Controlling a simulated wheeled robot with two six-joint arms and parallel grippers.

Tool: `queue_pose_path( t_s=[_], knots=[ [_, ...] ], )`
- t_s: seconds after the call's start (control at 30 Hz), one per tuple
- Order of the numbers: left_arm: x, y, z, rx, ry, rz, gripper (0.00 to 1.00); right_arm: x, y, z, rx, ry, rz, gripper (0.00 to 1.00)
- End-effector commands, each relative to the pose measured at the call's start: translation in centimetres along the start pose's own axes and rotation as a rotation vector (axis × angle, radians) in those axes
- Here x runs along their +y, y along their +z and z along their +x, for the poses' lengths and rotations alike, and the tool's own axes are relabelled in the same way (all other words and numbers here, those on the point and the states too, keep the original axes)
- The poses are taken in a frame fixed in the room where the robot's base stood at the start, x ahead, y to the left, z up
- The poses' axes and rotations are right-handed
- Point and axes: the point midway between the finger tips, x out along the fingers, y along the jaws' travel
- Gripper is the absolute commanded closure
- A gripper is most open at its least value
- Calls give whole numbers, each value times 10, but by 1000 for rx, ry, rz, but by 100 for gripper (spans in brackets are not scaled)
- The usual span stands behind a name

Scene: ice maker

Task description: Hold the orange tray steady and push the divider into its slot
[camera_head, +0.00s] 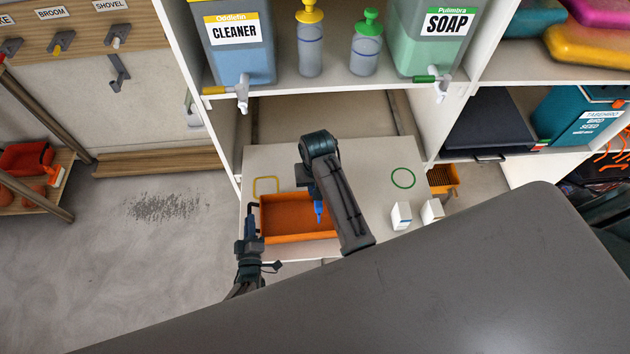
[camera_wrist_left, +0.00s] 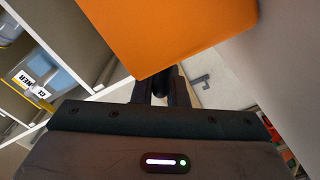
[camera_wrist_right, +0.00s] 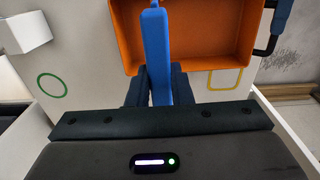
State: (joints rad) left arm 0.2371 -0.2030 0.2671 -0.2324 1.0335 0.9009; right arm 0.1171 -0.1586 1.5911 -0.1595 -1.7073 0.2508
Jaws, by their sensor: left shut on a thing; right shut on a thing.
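The orange tray (camera_head: 282,237) lies on the pale shelf board. In the left wrist view its wall (camera_wrist_left: 170,30) fills the upper middle. My left gripper (camera_head: 253,234) is at the tray's left end, shut on its black handle (camera_wrist_right: 267,44), which is mostly hidden by the fingers. The blue divider (camera_head: 319,212) is over the tray's right part. My right gripper (camera_wrist_right: 158,88) is shut on the divider (camera_wrist_right: 155,42), which points into the tray. The slot is not clearly visible, and I cannot tell whether the divider touches it.
Two white boxes (camera_head: 401,216) stand to the tray's right, near a green ring mark (camera_head: 403,178). A yellow outline (camera_head: 266,185) lies behind the tray. The upper shelf carries cleaner (camera_head: 240,60) and soap (camera_head: 435,50) containers with taps. The board right of the tray is partly clear.

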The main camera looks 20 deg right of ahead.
Motion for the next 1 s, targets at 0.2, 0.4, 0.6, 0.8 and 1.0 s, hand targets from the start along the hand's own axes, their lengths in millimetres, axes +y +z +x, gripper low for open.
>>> queue_pose_path(
  t_s=[0.2,0.4,0.6,0.8,1.0],
  knots=[
    [0,0,0,-1,-1,-1,100,0,0,22,-2,1,-2,100],
    [0,0,0,-1,-1,-1,100,0,0,40,-3,0,-3,100],
    [0,0,0,-1,-1,-1,100,0,0,51,-2,0,-3,100],
    [0,0,0,-1,-1,-1,100,0,0,55,0,-1,-3,100],
    [0,0,0,-1,-1,-1,100,0,0,55,0,0,-3,100]
  ],
)
